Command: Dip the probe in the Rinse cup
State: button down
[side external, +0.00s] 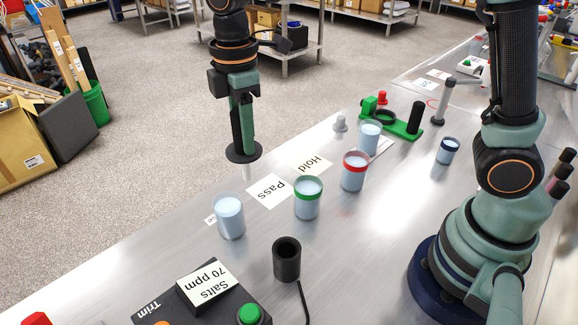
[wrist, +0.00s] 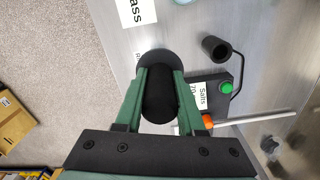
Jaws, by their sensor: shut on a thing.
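My gripper (side external: 243,122) is shut on the black handle of the probe (side external: 243,153), which hangs upright with a round black guard and a pale tip below. In the wrist view the probe (wrist: 159,95) sits between the green fingers of my gripper (wrist: 160,76). The tip is in the air, higher in the picture and slightly right of the plain clear cup (side external: 229,218). A small label (side external: 210,219) beside that cup is mostly hidden; in the wrist view only an "R" shows by the guard. I take this cup as the Rinse cup.
A green-banded cup (side external: 307,199) and a red-banded cup (side external: 354,172) stand to the right, near "Pass" (side external: 270,191) and "Hold" (side external: 311,164) cards. A black open holder (side external: 286,260) and a meter reading "Salts 70 ppm" (side external: 207,284) are in front.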

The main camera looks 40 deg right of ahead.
jog(key=w+a+f, duration=0.1)
jog(key=a+f, duration=0.3)
jog(key=f, duration=0.6)
jog(key=shift+w+a, duration=0.15)
jog(key=shift+a, duration=0.15)
dwell(0.4)
jog(key=shift+r, duration=0.15)
dwell(1.4)
notch_tip(320, 180, up, 10)
dwell(1.3)
